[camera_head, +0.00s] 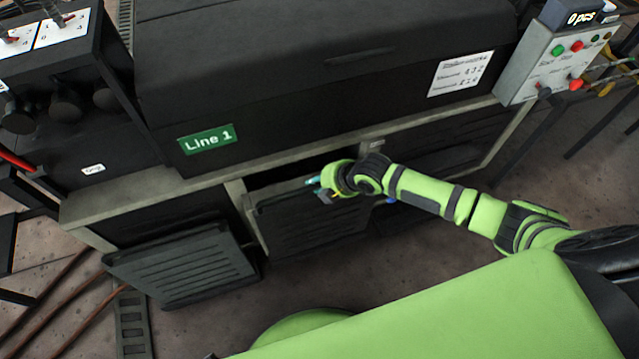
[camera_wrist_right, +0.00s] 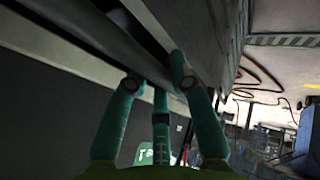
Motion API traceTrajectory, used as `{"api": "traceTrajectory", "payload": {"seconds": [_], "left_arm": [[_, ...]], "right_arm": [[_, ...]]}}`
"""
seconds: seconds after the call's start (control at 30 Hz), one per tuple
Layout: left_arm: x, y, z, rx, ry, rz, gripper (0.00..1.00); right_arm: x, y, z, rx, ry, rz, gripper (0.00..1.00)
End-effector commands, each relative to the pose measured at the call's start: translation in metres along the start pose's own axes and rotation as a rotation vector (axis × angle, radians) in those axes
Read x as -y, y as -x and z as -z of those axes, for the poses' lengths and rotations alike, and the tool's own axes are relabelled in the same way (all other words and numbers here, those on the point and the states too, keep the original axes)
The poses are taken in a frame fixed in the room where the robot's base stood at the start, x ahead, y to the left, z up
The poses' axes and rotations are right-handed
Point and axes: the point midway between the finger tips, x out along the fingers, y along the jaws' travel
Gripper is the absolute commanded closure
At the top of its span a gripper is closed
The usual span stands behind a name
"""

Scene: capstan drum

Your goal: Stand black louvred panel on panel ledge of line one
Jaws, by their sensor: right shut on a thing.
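A black louvred panel (camera_head: 310,221) is at the middle bay of the machine marked Line 1, roughly upright and slightly tilted. A dark gap shows above its top edge. My right gripper (camera_head: 318,188) is shut on this panel near its upper right. In the right wrist view the teal fingers (camera_wrist_right: 157,84) close around a dark edge. Another black louvred panel (camera_head: 182,266) leans tilted below the left bay. I cannot make out the panel ledge clearly; the panel's lower edge contact is unclear. My left gripper is not in view.
The Line 1 machine (camera_head: 320,70) has a beige frame (camera_head: 150,192) around its lower bays. A control box (camera_head: 555,62) with buttons is at the upper right, and a black cabinet (camera_head: 75,130) at the left. Bare floor (camera_head: 400,255) lies in front.

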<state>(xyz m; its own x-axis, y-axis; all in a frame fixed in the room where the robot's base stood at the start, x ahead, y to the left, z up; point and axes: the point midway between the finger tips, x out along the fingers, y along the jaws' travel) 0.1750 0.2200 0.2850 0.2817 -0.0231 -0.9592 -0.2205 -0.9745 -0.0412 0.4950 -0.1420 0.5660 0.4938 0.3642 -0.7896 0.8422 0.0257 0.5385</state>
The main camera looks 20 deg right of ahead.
Motion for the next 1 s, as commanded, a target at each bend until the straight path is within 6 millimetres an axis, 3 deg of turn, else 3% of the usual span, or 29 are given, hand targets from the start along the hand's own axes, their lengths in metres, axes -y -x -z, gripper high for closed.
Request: {"api": "traceTrajectory", "payload": {"seconds": [0.5,1.0], "left_arm": [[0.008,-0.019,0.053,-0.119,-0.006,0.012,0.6],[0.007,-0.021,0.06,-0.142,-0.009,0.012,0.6]], "right_arm": [[0.002,-0.019,-0.005,-0.007,0.001,-0.016,1.0],[0.004,-0.023,-0.007,-0.007,0.001,-0.016,1.0]]}}
